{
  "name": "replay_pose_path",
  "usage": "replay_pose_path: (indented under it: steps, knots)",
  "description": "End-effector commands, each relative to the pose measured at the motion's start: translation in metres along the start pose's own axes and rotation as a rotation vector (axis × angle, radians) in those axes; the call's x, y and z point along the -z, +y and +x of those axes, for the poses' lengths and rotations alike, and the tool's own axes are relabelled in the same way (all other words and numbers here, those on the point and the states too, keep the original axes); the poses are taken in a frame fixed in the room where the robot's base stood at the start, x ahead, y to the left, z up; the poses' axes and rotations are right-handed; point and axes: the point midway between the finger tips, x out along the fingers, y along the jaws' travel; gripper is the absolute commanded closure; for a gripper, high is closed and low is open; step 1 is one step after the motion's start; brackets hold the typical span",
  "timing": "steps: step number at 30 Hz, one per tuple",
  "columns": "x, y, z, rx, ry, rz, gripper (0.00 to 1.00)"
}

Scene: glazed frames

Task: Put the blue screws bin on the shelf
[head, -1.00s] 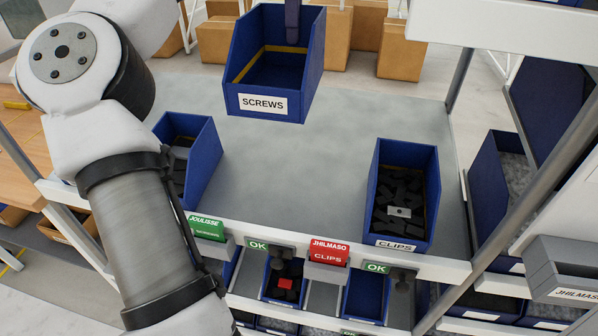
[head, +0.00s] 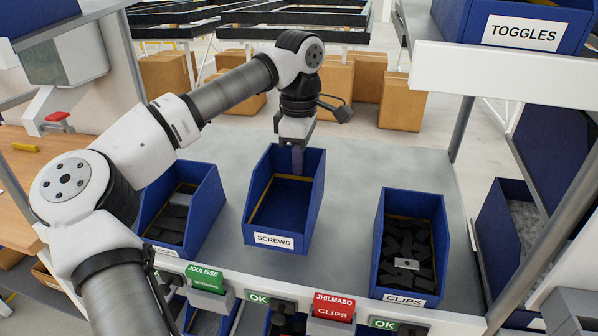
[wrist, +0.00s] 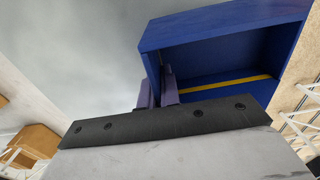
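The blue screws bin (head: 270,240), labelled SCREWS, is upright and looks empty inside. It is between two other blue bins over the grey shelf (head: 345,180), its label facing me. It is on or just above the shelf surface; I cannot tell if it touches. My gripper (head: 297,162) points down at the bin's back wall, one finger inside. In the wrist view the fingers (wrist: 158,92) straddle the edge of the bin wall (wrist: 205,35) and are shut on it. The outer finger is mostly hidden in the head view.
A blue clips bin (head: 438,240) with dark parts stands to the right. Another filled blue bin (head: 205,205) stands to the left, partly behind my arm. Gaps show on both sides of the screws bin. An upper shelf edge (head: 510,80) with a toggles bin (head: 525,25) overhangs at right.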

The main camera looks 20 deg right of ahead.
Motion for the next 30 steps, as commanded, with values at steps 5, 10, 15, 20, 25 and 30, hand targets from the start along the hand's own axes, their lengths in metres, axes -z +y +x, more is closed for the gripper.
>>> replay_pose_path:
  steps: [5,10,15,20,25,30]
  knots:
    - [0.0,-0.001,0.026,0.004,-0.001,0.002,1.0]
    - [0.0,0.0,0.033,0.0,0.0,0.0,1.0]
    - [0.0,0.0,0.034,0.001,0.0,0.0,1.0]
    - [0.0,0.0,0.04,0.001,0.0,0.0,1.0]
    - [0.0,0.0,0.042,0.001,0.001,0.0,0.88]
    - [0.0,0.0,0.041,0.001,0.0,0.0,0.74]
